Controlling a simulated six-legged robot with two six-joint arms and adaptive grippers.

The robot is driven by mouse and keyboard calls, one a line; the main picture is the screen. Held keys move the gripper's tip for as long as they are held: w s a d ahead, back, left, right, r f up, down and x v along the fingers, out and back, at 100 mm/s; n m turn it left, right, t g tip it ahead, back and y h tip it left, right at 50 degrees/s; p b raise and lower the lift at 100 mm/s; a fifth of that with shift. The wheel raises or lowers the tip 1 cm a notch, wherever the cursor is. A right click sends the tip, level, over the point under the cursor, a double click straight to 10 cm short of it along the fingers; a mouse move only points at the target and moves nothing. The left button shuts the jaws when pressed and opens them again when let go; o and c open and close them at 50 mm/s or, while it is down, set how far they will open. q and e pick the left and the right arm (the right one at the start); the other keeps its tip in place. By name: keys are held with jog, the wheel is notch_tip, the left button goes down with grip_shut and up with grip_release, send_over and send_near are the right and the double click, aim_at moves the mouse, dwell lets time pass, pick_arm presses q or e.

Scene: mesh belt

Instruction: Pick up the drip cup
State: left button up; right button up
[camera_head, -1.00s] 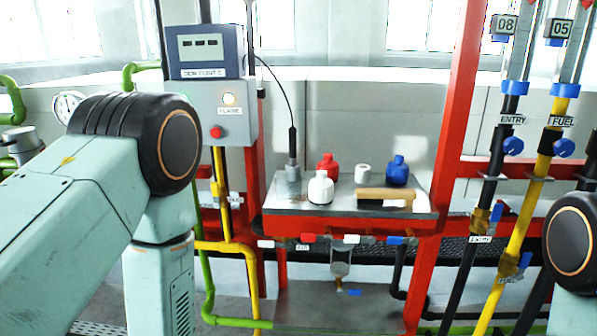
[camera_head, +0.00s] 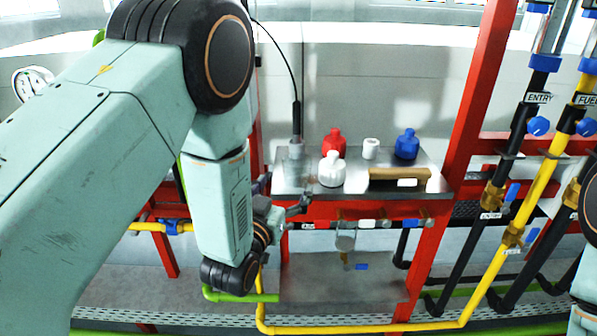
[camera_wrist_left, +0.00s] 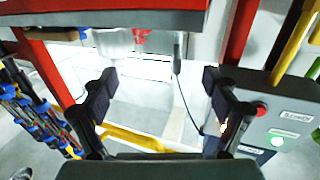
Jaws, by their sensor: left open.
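My left gripper (camera_head: 283,196) is open and empty in front of the left end of the steel shelf (camera_head: 340,190). Its two spread fingers also show in the left wrist view (camera_wrist_left: 158,80), with nothing between them. A clear cup-like bowl (camera_head: 345,238) hangs below the shelf's front edge, to the right of the gripper and apart from it. A small white cup-like piece (camera_head: 371,148) stands on the shelf. I cannot tell which of these is the drip cup. My right gripper is not in view.
The shelf also holds a red bottle (camera_head: 333,143), a white bottle (camera_head: 332,170), a blue bottle (camera_head: 407,144), a wooden-handled tool (camera_head: 399,174) and a cabled probe (camera_head: 297,148). A red post (camera_head: 480,85) and yellow pipe (camera_head: 541,165) stand to the right.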

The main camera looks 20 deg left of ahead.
aim_at(292, 173)
pick_arm(q)
jog(key=shift+w+d+r, duration=0.2)
jog(key=shift+w+d, duration=0.1)
jog(key=shift+d, duration=0.1)
jog(key=shift+w, duration=0.3)
jog(key=w, duration=0.5)
jog(key=shift+w+a, duration=0.2)
jog(key=shift+w+d, duration=0.1)
jog(key=shift+d, duration=0.15)
jog(key=shift+a, duration=0.4)
jog(key=shift+w+a, duration=0.1)
jog(key=shift+c, duration=0.9)
jog(key=shift+d, duration=0.25)
jog(key=shift+c, duration=1.4)
jog(key=shift+d, duration=0.15)
jog(key=c, duration=0.3)
jog(key=shift+a, duration=0.3)
jog(key=c, duration=0.4)
jog(key=shift+d, duration=0.15)
